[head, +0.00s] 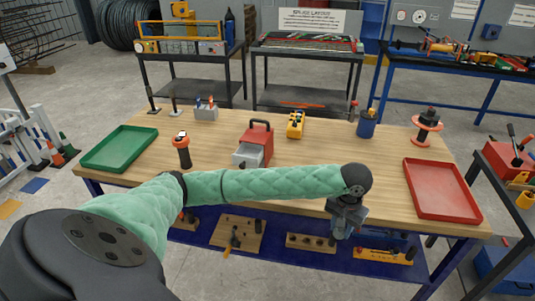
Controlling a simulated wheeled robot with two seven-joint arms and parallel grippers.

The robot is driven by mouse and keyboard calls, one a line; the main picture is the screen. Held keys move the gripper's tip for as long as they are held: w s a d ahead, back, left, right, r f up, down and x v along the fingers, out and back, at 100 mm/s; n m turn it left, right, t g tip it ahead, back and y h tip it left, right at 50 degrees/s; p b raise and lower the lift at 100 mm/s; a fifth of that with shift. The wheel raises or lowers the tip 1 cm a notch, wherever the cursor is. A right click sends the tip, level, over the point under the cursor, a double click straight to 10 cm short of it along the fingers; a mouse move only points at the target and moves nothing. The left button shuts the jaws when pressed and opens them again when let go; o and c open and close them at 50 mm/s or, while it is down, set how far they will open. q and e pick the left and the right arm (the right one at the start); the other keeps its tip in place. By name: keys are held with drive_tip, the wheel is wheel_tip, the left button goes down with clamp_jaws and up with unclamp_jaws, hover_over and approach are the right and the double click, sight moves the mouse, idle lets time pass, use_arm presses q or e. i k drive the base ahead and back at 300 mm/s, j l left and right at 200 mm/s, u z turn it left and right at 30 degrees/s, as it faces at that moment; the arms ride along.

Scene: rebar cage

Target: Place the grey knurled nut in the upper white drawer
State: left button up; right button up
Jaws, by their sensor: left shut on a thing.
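A small red drawer cabinet (257,138) with a handle on top stands mid-table. A white drawer (246,154) is pulled out at its front left; my forearm passes close below it in the picture and may hide the cabinet's lower part. My left gripper (339,230) points down near the table's front edge, right of the cabinet. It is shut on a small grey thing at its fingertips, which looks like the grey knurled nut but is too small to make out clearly. No other such nut shows on the table. My right gripper is out of view.
A green tray (121,147) lies at the left and a red tray (441,189) at the right. An orange-topped tool (182,148), a yellow block (295,124), a blue cup (366,126) and an orange spool (426,127) stand on the table. The table between cabinet and red tray is mostly clear.

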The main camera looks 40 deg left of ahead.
sight(249, 160)
drive_tip(key=i+l+u, duration=0.1)
drive_tip(key=u, duration=1.3)
